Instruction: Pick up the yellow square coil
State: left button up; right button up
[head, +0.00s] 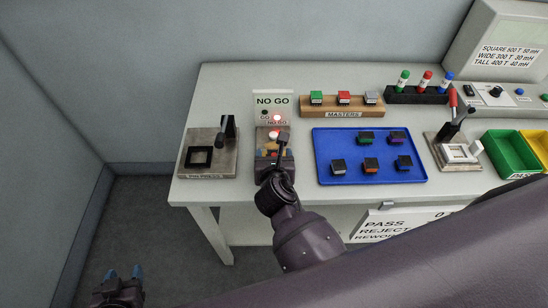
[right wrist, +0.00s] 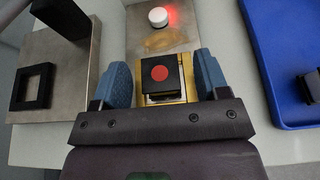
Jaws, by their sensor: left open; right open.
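A square coil piece (right wrist: 161,75) with a black top, a red dot and yellow around its lower part sits in the test fixture (right wrist: 160,40) in the right wrist view. I cannot tell whether the yellow belongs to the coil or to the fixture's nest. My right gripper (right wrist: 165,80) is open, with one blue finger on each side of the piece, apart from it. In the head view my right gripper (head: 276,158) is over the fixture and hides most of the piece. My left gripper (head: 122,276) is open and empty, low at the left, away from the table.
A NO GO sign (head: 273,101) stands behind the fixture, with a red light lit. A metal stand (head: 228,160) is to the left. A blue tray (head: 370,178) with several dark coils is to the right. The masters rack (head: 340,113) and green bin (head: 510,150) stand further right.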

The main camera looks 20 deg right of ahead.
jog(key=c, duration=1.1)
